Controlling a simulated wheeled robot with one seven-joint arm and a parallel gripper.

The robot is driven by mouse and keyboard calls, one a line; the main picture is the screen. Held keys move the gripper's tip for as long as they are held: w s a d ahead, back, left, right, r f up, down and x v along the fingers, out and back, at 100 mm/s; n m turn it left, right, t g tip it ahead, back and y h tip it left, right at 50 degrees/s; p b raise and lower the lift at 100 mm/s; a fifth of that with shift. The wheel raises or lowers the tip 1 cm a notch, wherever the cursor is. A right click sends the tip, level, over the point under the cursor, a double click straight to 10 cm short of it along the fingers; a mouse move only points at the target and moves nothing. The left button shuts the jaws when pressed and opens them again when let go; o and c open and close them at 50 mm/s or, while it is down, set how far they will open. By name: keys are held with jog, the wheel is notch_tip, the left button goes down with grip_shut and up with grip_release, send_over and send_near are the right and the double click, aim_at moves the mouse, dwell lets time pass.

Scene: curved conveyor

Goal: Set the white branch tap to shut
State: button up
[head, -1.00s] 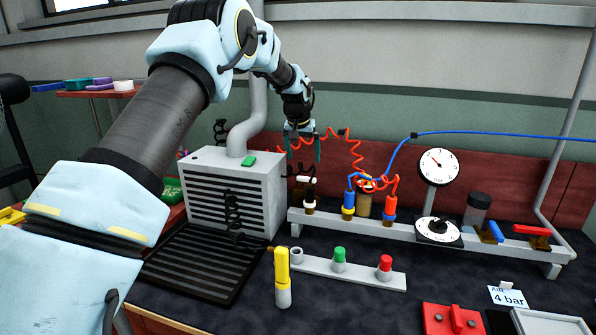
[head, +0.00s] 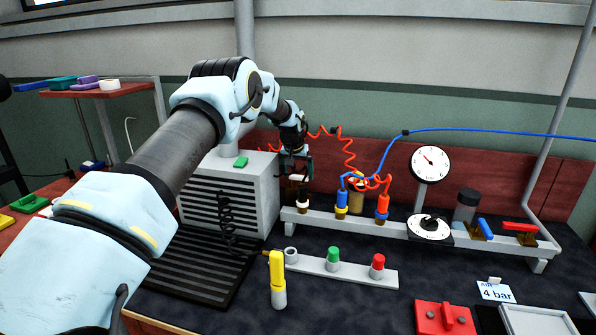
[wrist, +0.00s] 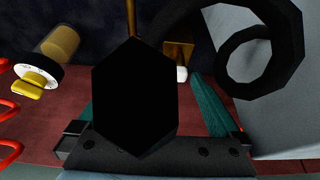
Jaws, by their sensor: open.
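The white branch tap (head: 297,178) is at the left end of the grey manifold rail (head: 400,230). Its small white handle end also shows in the wrist view (wrist: 182,74), in front of a brass body (wrist: 178,52). My gripper (head: 296,166) is open, fingers pointing down, just above the tap. In the wrist view its teal fingers stand apart, with the white end near the right finger. A dark hexagonal shape (wrist: 135,97) covers the middle of that view, so most of the tap and its lever angle are hidden. I cannot tell whether the fingers touch it.
A grey louvred box (head: 235,195) stands at left. Blue (head: 485,229) and red (head: 519,227) levers are at the rail's right end. A yellow-topped cylinder (head: 277,280) stands in front.

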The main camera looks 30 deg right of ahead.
jog(key=shift+d+f, duration=0.1)
jog(key=shift+f, duration=0.1)
jog(key=c, duration=1.1)
jog(key=shift+o, duration=0.2)
jog(key=shift+w+f+m+b, duration=0.1)
jog(key=shift+m+b, duration=0.3)
jog(key=shift+b, duration=0.05)
jog(key=shift+a+m+g, duration=0.2)
jog(key=shift+m+g, duration=0.1)
jog(key=o, duration=1.1)
jog(key=shift+c, duration=0.2)
